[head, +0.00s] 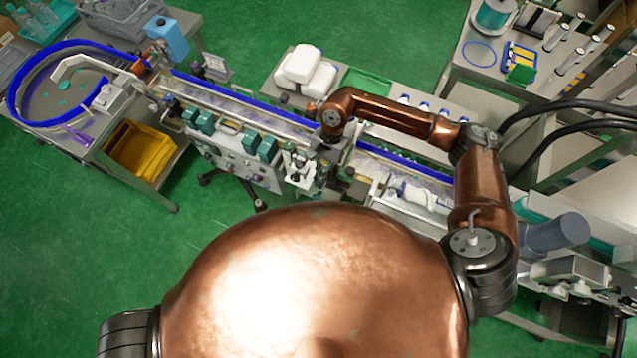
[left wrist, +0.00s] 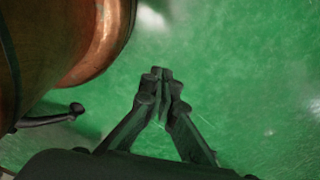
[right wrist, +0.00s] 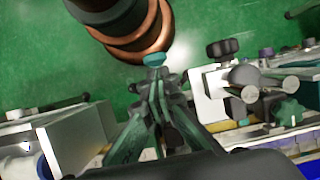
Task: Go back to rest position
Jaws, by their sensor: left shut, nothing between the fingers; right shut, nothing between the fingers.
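My right arm reaches out over the conveyor line (head: 245,108), and its gripper (head: 325,160) points down at the machine near the middle of the line. In the right wrist view the right gripper (right wrist: 160,85) is shut and empty. A teal knob (right wrist: 155,60) shows right by its fingertips; I cannot tell if they touch. My left gripper (left wrist: 163,78) is shut and empty above bare green floor in the left wrist view. The left gripper is outside the head view.
In the right wrist view a bracket with round black and metal knobs (right wrist: 240,80) is close to the right gripper's right, and a metal block (right wrist: 75,135) is to its left. A yellow bin (head: 140,152) is under the left table. Green floor (head: 70,260) is free at the lower left.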

